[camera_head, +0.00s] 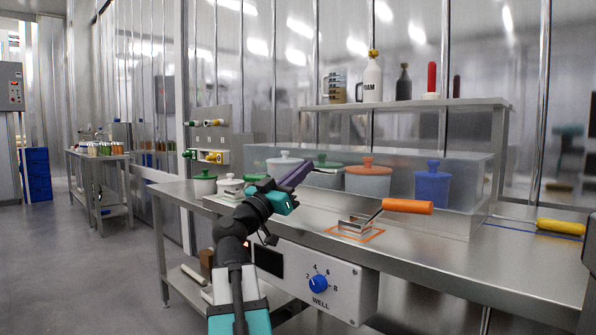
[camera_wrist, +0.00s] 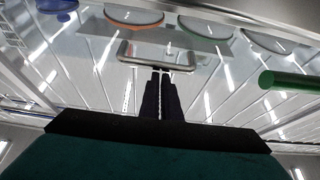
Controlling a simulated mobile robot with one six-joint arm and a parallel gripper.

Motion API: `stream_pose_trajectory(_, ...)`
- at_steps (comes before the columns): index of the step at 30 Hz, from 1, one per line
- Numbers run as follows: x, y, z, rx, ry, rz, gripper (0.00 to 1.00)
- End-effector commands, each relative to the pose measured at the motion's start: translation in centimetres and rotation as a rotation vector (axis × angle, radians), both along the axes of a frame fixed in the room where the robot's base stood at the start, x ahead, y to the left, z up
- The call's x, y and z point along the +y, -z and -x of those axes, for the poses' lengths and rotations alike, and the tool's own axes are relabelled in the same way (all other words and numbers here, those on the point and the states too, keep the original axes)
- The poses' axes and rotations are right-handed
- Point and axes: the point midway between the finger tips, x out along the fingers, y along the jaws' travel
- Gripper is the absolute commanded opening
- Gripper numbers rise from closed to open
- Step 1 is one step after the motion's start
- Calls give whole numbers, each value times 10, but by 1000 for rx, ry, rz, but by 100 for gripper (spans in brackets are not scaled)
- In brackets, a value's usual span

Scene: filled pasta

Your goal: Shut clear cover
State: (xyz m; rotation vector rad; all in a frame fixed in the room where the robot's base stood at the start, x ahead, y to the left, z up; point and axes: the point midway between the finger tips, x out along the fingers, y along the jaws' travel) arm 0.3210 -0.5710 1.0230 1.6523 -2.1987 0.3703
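The clear cover (camera_head: 455,205) is a see-through box-like guard on the steel table, with several lidded tubs visible behind its panel. Its transparent edges make its exact position hard to tell. A grey loop handle (camera_wrist: 127,50) shows at the panel in the wrist view. My gripper (camera_head: 308,166) is in front of the panel, near the left part of the cover. In the wrist view my gripper (camera_wrist: 160,71) has its two dark fingers close together, with their tips at the handle's near bar. I cannot tell whether they touch it. The bar does not visibly lie clamped between them.
Behind the panel are a blue tub (camera_head: 432,187) and an orange-lidded tub (camera_head: 368,182). An orange-handled tool (camera_head: 407,206) rests on a small metal stand to the right. A green handle (camera_wrist: 285,81) is close to my gripper. A yellow-handled thing (camera_head: 561,227) lies far right.

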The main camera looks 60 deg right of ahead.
Motion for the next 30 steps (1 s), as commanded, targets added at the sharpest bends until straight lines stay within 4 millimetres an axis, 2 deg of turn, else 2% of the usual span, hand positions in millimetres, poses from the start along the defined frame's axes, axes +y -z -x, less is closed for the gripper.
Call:
stream_pose_trajectory(1,-3,16,3,-20,3,-31,0)
stream_pose_trajectory(2,-2,14,2,-18,4,-30,0)
stream_pose_trajectory(14,25,-34,-4,-4,1,3,0)
stream_pose_trajectory(30,61,14,-15,1,0,5,0)
